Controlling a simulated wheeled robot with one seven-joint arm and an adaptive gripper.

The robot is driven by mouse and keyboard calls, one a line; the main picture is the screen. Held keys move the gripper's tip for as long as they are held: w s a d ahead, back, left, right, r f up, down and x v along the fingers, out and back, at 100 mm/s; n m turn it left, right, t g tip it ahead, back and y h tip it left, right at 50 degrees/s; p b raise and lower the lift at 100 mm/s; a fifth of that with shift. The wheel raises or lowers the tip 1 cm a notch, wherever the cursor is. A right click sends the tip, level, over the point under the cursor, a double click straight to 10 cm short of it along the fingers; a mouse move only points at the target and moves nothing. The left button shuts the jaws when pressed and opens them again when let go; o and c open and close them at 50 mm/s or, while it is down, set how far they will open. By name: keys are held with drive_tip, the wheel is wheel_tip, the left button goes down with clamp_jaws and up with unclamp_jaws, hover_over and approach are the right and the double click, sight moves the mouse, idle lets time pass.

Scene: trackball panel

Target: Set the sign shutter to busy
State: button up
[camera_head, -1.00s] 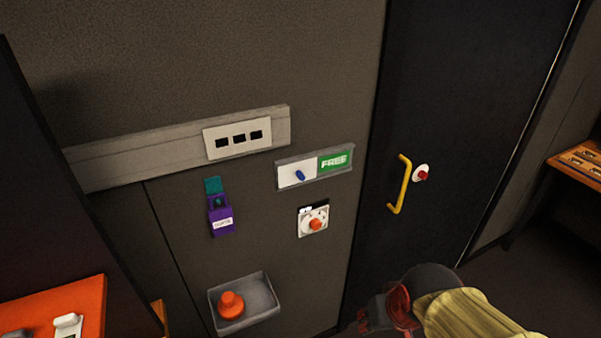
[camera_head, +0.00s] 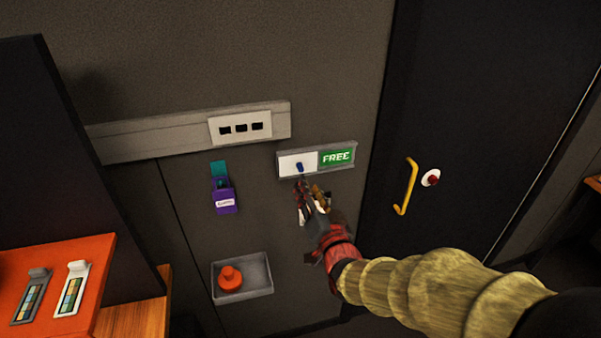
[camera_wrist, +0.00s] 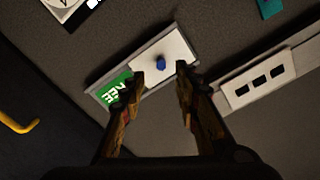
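The sign shutter (camera_head: 298,163) is a white slide with a blue knob (camera_head: 300,168) in a grey frame on the wall. The green FREE field (camera_head: 336,157) shows at the frame's right end. My gripper (camera_head: 304,186) is just below the knob in the head view. In the wrist view the blue knob (camera_wrist: 160,63) lies ahead, between the two spread fingers of my gripper (camera_wrist: 160,84), and nothing is held. The FREE field (camera_wrist: 113,90) is upside down at the left there. Any touch on the knob is not visible.
A switch plate (camera_head: 240,129) sits on a rail up left. A purple box (camera_head: 223,196) and a tray with a red knob (camera_head: 241,278) are lower left. The door's yellow handle (camera_head: 407,187) is to the right. My arm hides the dial below the sign.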

sight(303, 170)
drive_tip(key=x, duration=0.7)
drive_tip(key=shift+w+r+b, duration=0.25)
drive_tip(key=shift+w+b, duration=0.05)
drive_tip(key=shift+w, duration=0.1)
drive_tip(key=shift+c, duration=1)
clamp_jaws()
